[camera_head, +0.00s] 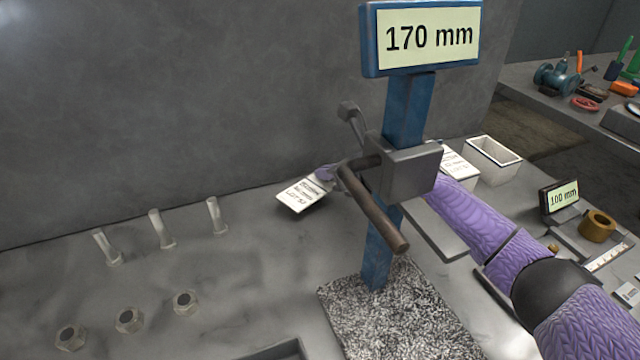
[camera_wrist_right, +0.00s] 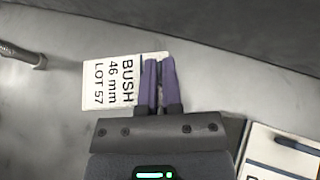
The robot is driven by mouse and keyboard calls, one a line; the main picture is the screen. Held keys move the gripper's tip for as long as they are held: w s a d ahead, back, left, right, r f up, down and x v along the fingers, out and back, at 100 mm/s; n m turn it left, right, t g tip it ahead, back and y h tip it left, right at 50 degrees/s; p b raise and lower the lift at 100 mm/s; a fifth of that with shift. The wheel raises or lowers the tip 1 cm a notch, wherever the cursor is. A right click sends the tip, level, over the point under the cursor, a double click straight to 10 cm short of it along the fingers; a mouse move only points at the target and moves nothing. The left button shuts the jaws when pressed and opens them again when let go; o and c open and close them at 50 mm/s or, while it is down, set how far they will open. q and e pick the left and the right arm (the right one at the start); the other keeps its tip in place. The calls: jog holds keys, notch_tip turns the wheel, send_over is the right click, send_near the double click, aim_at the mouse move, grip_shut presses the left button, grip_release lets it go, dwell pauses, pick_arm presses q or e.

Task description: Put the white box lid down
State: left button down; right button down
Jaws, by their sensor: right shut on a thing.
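My right gripper (camera_head: 325,173) is shut on a thin white lid (camera_head: 303,194) with a printed label. In the right wrist view the purple fingers (camera_wrist_right: 160,82) pinch the lid's right end, and the lid (camera_wrist_right: 110,84) reads "BUSH 46 mm LOT 57". In the head view the lid shows tilted, left of the blue post near the wall; I cannot tell whether it touches the table. An open white box (camera_head: 493,160) stands at the back right, apart from this lid. My left gripper is out of view.
A blue post (camera_head: 405,110) with a "170 mm" sign and crossbar stands in front of my right arm, on a speckled base (camera_head: 395,315). Another white labelled piece (camera_head: 456,163) lies beside the box. Several bolts (camera_head: 161,230) and nuts (camera_head: 130,320) occupy the left.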

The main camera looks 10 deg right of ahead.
notch_tip(320, 180, down, 3)
jog(key=shift+r+b, duration=0.2)
jog(key=shift+b, duration=0.1)
jog(key=shift+r, duration=0.25)
jog(key=shift+f, duration=0.15)
jog(key=c, duration=0.8)
grip_release()
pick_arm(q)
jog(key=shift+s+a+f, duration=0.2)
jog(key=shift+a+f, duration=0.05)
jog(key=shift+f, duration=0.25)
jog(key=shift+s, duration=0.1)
pick_arm(e)
jog(key=shift+r, duration=0.3)
jog(key=p+v, duration=0.6)
jog(key=v, duration=0.5)
jog(key=shift+s+d+r, duration=0.1)
jog(key=shift+s+r, duration=0.05)
jog(key=shift+s, duration=0.15)
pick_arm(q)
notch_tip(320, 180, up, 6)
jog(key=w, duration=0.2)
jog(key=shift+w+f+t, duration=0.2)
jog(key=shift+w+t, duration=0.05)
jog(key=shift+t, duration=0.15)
pick_arm(e)
jog(key=shift+s+d, duration=0.1)
